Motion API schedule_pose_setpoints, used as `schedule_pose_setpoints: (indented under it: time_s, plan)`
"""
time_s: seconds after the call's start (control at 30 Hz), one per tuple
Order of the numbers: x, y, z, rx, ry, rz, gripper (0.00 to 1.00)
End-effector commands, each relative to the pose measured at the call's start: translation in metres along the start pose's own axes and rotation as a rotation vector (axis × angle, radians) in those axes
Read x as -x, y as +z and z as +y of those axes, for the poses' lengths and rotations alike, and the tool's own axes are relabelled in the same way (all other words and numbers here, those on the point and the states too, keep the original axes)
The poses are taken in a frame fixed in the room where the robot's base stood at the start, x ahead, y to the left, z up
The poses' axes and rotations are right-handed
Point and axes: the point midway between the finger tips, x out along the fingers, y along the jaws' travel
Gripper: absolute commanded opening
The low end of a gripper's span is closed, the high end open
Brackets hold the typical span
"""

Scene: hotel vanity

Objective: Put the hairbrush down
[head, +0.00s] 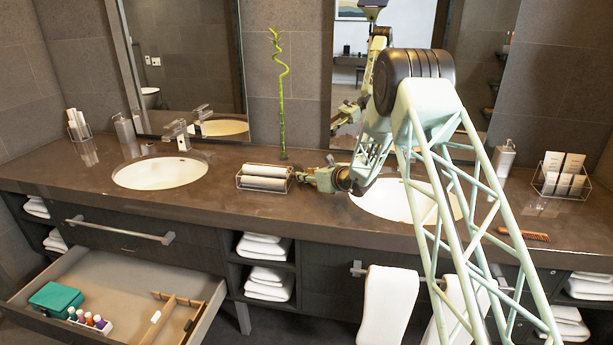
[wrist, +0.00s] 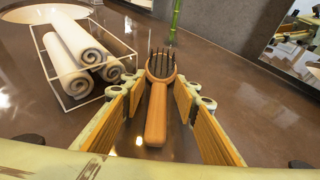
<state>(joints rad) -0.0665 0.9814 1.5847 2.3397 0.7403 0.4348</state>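The hairbrush (wrist: 157,110) has an orange-brown wooden handle and a round-edged head with dark bristles or tines. In the wrist view it lies between the two fingers of my gripper (wrist: 159,92), handle end towards the camera. Both finger pads stand apart from it, with strips of brown countertop showing on each side. It looks to be on or just above the counter; I cannot tell which. In the head view my gripper (head: 322,179) is low over the counter (head: 235,197), just right of the rolled towels. The brush cannot be clearly made out there.
A wire rack of rolled towels (head: 265,178) stands close left of my gripper, with a bamboo stalk (head: 281,100) behind. Sinks lie left (head: 160,172) and right (head: 390,203). A comb (head: 524,235) lies at the right. An open drawer (head: 120,285) juts out at lower left.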

Motion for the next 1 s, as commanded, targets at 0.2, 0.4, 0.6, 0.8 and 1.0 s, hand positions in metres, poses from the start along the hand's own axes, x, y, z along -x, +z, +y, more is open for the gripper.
schedule_pose_setpoints:
  time_s: [0.2, 0.4, 0.6, 0.8, 1.0]
  plan:
    - [0.0, 0.001, 0.0, 0.0, 0.0, 0.0, 0.28]
    - [0.005, 0.004, -0.001, 0.0, -0.001, 0.0, 0.28]
    - [0.028, 0.004, -0.001, -0.001, -0.001, 0.0, 0.28]
    - [0.057, 0.004, -0.001, -0.001, -0.001, 0.0, 0.28]
    - [0.086, 0.004, 0.0, 0.0, -0.001, 0.0, 0.28]
